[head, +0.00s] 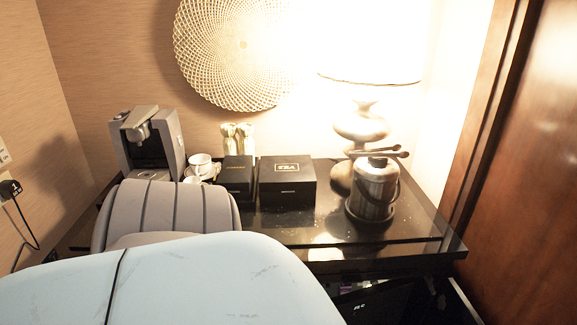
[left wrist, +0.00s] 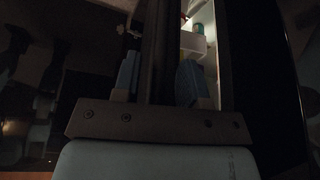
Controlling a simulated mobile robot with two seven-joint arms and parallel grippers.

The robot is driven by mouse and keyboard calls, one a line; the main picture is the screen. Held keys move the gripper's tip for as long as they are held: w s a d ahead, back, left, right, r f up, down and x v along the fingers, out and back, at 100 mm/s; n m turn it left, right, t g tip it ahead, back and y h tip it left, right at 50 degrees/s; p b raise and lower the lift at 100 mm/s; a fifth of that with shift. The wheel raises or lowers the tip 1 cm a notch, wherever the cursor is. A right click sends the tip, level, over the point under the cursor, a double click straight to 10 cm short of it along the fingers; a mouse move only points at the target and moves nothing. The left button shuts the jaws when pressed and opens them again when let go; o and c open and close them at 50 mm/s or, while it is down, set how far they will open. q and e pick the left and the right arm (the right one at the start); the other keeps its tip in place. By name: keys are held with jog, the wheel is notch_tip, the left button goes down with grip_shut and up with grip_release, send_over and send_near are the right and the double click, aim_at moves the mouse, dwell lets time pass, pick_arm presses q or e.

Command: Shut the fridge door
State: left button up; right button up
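The fridge sits under the black counter, mostly hidden behind my pale arm in the head view. A dark panel with a small white mark, seemingly the fridge door (head: 378,302), shows below the counter's front edge. In the left wrist view the lit fridge interior (left wrist: 209,45) with white shelving shows through a gap, so the door stands open. My left gripper (left wrist: 159,78) has its two blue fingertips apart, with a dark upright edge, likely the door's, between or just beyond them. I cannot tell whether they touch it. My right gripper is in neither view.
The black glossy counter (head: 405,232) holds a coffee machine (head: 150,140), cups, a black tea box (head: 287,182), a metal ice bucket (head: 374,188) and a lamp (head: 361,125). A wooden panel (head: 530,150) stands at the right.

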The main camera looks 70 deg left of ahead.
pick_arm(q)
jog(key=shift+r, duration=0.1)
jog(key=p+v, duration=0.4)
jog(key=v, duration=0.9)
jog(key=shift+r, duration=0.3)
jog(key=shift+s, duration=0.1)
